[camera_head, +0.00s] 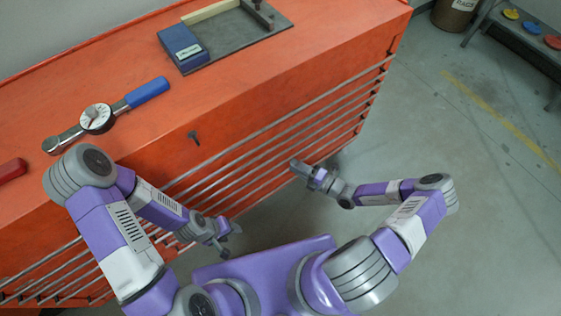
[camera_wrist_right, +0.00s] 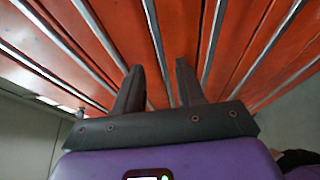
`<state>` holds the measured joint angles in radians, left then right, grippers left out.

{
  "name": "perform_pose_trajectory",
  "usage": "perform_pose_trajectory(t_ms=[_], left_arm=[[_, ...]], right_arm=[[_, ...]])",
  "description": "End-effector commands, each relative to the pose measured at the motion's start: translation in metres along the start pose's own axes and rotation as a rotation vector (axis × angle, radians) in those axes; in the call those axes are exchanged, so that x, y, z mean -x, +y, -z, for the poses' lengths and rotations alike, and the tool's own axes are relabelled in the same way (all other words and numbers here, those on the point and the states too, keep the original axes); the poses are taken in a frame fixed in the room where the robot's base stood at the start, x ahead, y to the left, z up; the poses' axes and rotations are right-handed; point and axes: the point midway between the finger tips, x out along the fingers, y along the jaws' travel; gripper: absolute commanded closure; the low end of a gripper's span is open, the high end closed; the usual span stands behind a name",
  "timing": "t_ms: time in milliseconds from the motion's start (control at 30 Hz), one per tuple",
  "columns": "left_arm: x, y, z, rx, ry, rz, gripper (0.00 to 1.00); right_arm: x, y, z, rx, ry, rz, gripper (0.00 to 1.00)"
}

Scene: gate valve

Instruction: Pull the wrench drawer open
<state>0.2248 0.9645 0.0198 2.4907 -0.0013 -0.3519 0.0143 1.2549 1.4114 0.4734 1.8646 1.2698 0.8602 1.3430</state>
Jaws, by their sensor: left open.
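The orange tool cabinet has a stack of drawers with long metal bar handles (camera_head: 265,142) on its front. I cannot tell which drawer is the wrench drawer; no drawer stands visibly pulled out. My right gripper (camera_head: 302,168) is in front of the drawer faces, right of the picture's middle. In the right wrist view its fingers (camera_wrist_right: 157,90) are apart and point at the drawer fronts. A handle bar (camera_wrist_right: 158,45) shows in line with the gap between them; I cannot tell whether it lies between the fingertips. My left gripper (camera_head: 226,236) is open and empty, low before the drawers.

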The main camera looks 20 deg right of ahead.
Motion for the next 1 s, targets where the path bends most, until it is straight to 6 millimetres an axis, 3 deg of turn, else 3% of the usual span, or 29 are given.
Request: perform_pose_trajectory(t_ms=[400, 800, 867, 1000], left_arm=[[-0.013, -0.005, 0.001, 0.0, 0.0, 0.0, 0.49], [-0.014, -0.005, 0.001, 0.0, 0.0, 0.0, 0.49], [-0.014, -0.005, 0.001, 0.0, 0.0, 0.0, 0.49], [-0.014, -0.005, 0.001, 0.0, 0.0, 0.0, 0.49]], right_arm=[[-0.06, -0.001, 0.001, -0.004, 0.002, -0.002, 0.62], [-0.071, 0.0, 0.001, -0.001, 0.002, 0.002, 0.62], [-0.071, 0.0, 0.001, -0.001, 0.002, 0.001, 0.68], [-0.071, 0.0, 0.001, -0.001, 0.003, 0.002, 0.89]])
